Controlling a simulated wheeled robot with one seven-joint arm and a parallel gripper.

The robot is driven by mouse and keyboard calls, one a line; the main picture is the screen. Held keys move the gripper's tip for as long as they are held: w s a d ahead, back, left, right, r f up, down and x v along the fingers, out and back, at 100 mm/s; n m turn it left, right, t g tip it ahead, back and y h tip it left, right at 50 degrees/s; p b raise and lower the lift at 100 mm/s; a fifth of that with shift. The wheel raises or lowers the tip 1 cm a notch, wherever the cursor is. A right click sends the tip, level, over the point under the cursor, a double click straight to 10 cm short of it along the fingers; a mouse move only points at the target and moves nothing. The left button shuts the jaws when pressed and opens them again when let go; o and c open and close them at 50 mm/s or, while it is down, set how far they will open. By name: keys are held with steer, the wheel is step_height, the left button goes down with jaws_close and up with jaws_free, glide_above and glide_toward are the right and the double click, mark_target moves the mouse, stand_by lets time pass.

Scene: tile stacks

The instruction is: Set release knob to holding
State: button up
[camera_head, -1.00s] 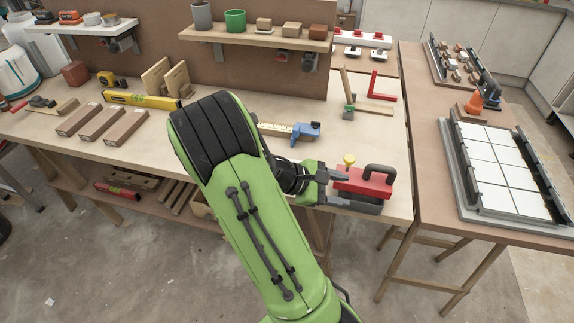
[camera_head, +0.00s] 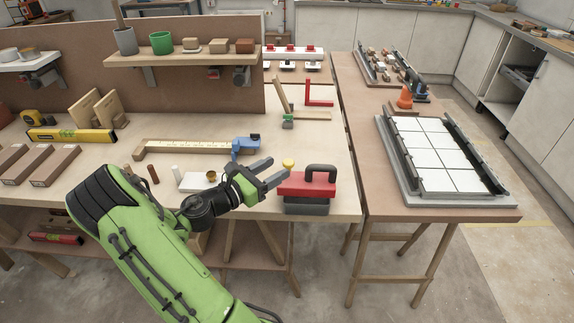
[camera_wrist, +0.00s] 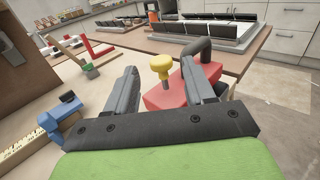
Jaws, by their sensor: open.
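The release knob (camera_head: 288,163) is a small yellow knob at the left end of a red block tool (camera_head: 307,187) with a dark handle and a dark base, near the table's front right corner. In the wrist view the knob (camera_wrist: 161,64) stands on a stem, and the red body (camera_wrist: 165,92) lies behind and partly behind the right finger. My gripper (camera_head: 270,171) is just left of the knob in the head view. Its two fingers are apart with nothing between them at the tips. In the wrist view the knob shows beyond and between the fingers, apparently untouched.
A blue-ended measuring tool (camera_head: 190,146) lies left of my gripper. A red square (camera_head: 318,95) stands farther back.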

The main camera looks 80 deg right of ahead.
mark_target(288, 161)
steer(key=x, duration=0.5)
steer(key=shift+s+d+b, duration=0.2)
steer(key=shift+d+b, duration=0.1)
steer(key=shift+b, duration=0.1)
jaws_close()
